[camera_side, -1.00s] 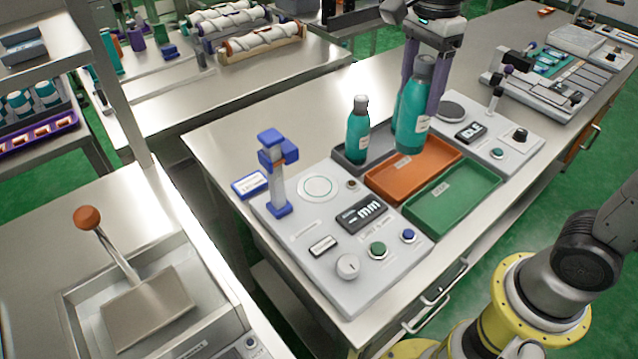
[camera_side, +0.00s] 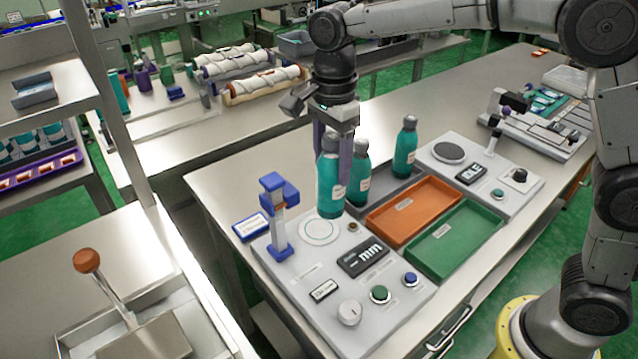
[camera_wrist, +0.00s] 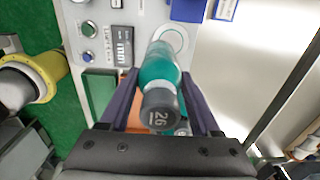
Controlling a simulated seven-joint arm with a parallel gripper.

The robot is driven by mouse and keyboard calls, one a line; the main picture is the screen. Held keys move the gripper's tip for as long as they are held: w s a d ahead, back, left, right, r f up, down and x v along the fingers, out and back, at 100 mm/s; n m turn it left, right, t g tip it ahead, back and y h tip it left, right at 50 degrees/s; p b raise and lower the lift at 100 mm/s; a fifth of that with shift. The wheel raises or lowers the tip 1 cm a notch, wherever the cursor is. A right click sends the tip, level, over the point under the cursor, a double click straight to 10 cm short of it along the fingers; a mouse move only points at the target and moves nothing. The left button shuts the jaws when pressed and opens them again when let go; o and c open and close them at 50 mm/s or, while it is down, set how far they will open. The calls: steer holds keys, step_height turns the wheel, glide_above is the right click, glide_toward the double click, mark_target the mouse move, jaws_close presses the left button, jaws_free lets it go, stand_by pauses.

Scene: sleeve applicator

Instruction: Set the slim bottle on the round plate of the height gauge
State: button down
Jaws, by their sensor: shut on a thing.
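My gripper (camera_side: 334,168) is shut on a slim teal bottle (camera_side: 329,190) with a grey cap, held upright. In the wrist view the bottle (camera_wrist: 158,75) sits between the two fingers, its cap marked 26 facing the camera. The round plate (camera_side: 318,231) of the height gauge (camera_side: 345,290) is a pale disc beside the blue-clamped post (camera_side: 278,215). The bottle's base overlaps the plate's far right edge in the side view; I cannot tell whether it touches. The plate (camera_wrist: 176,33) shows just past the base in the wrist view.
Two more teal bottles, one (camera_side: 360,182) close behind the held one and one (camera_side: 404,150) further right, stand at the grey tray (camera_side: 385,190). An orange tray (camera_side: 412,210) and a green tray (camera_side: 455,235) lie right of the gauge. The blue-clamped post rises close left of the plate.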

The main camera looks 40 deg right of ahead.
mark_target(319, 184)
steer(key=shift+w+a+f, duration=0.15)
steer(key=shift+w+f, duration=0.3)
steer(key=shift+f, duration=0.1)
steer(key=shift+w+a+f, duration=0.15)
steer(key=shift+w+f, duration=0.3)
steer(key=shift+f, duration=0.05)
steer(key=shift+w+a+f, duration=0.1)
steer(key=shift+w+f, duration=0.1)
steer(key=shift+f, duration=0.8)
steer(key=shift+w+f, duration=0.15)
steer(key=shift+f, duration=0.8)
steer(key=shift+f, duration=0.15)
steer(key=shift+c, duration=0.5)
jaws_free()
step_height(319, 184, up, 12)
steer(key=shift+r, duration=0.15)
